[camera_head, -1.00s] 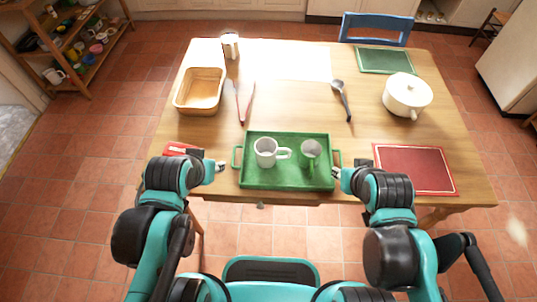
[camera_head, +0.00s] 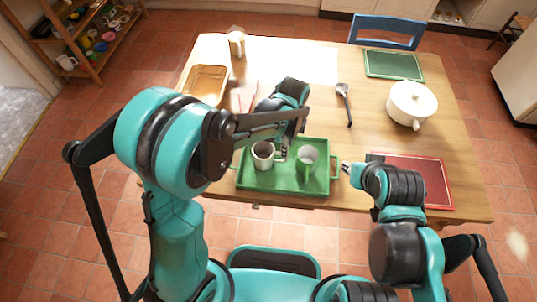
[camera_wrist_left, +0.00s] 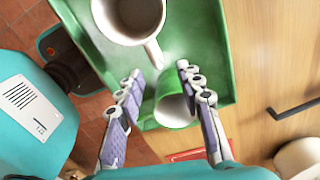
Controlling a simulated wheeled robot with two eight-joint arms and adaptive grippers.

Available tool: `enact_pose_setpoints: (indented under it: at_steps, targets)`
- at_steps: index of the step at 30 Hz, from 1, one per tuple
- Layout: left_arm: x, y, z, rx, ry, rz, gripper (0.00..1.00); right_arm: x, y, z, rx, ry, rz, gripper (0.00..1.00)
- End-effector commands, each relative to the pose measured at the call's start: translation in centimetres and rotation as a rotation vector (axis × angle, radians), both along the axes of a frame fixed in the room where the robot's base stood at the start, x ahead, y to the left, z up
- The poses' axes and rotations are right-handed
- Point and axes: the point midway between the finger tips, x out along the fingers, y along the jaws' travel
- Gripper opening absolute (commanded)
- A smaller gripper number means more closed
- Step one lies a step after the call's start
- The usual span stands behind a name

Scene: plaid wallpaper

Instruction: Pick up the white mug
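The white mug (camera_head: 263,160) stands upright in the left half of the green tray (camera_head: 284,184). In the left wrist view the mug (camera_wrist_left: 148,30) is at the top, with a dark inside, and its handle points down between my left fingertips. My left gripper (camera_wrist_left: 158,75) is open, its fingers apart just short of the handle and not closed on it. In the head view the left arm reaches over the table and its gripper (camera_head: 284,148) is partly hidden beside the mug. My right gripper (camera_head: 346,167) is at the tray's right handle; its fingers are too small to judge.
A green mug (camera_head: 306,160) stands close on the right in the tray; it also shows between my left fingers (camera_wrist_left: 176,110). A ladle (camera_head: 346,105), white pot (camera_head: 411,104), red placemat (camera_head: 425,180), and wooden basket (camera_head: 204,84) lie around.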

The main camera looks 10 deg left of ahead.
Motion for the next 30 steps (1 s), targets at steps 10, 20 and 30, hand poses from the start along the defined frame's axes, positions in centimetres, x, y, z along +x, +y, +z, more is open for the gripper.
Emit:
enact_pose_setpoints:
  at_steps: [10,20,30]
  targets:
    - [-0.1,-0.2,-3.7,0.0,0.001,-0.005,0.36,0.0,0.0,-1.8,0.0,0.0,0.0,0.3]
    - [-0.3,-0.4,-7.8,0.0,0.001,-0.004,0.36,0.0,0.0,-3.9,0.0,0.0,0.0,0.3]
    - [-0.3,-0.4,-7.6,0.0,0.001,-0.003,0.0,0.0,0.0,-3.7,0.0,0.0,0.0,0.3]
